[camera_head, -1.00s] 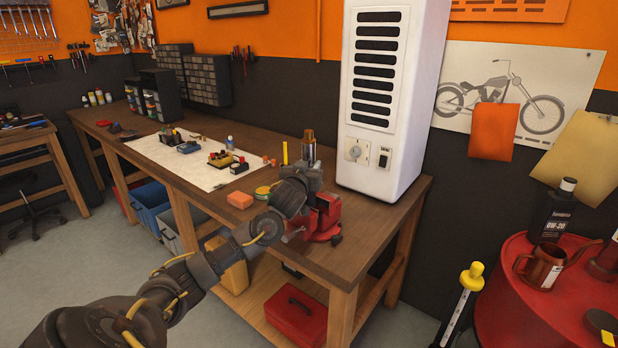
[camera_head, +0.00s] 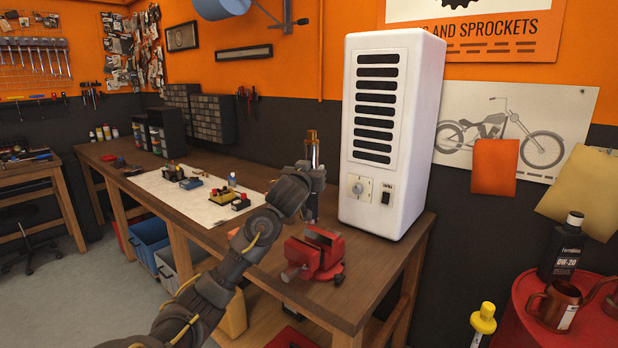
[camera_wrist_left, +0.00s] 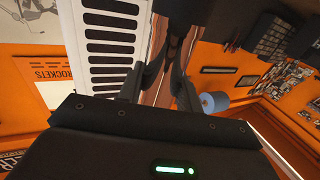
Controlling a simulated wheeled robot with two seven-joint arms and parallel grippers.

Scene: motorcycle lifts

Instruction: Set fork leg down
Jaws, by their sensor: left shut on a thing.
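The fork leg (camera_head: 312,148) is a slim upright tube with a brass-coloured top. My left gripper (camera_head: 314,178) is shut on it, and the tube shows above and below the jaws. The red vise (camera_head: 316,254) stands on the wooden workbench (camera_head: 380,268), just below the held leg. In the left wrist view the two fingers (camera_wrist_left: 170,75) close around a dark, brownish piece. My right gripper is not in view.
A tall white cabinet (camera_head: 392,130) stands close on the right of the vise. A pale mat (camera_head: 190,203) with small parts lies further left on the bench. A red round table (camera_head: 540,310) holds an oil bottle (camera_head: 562,245) and a copper can (camera_head: 555,303).

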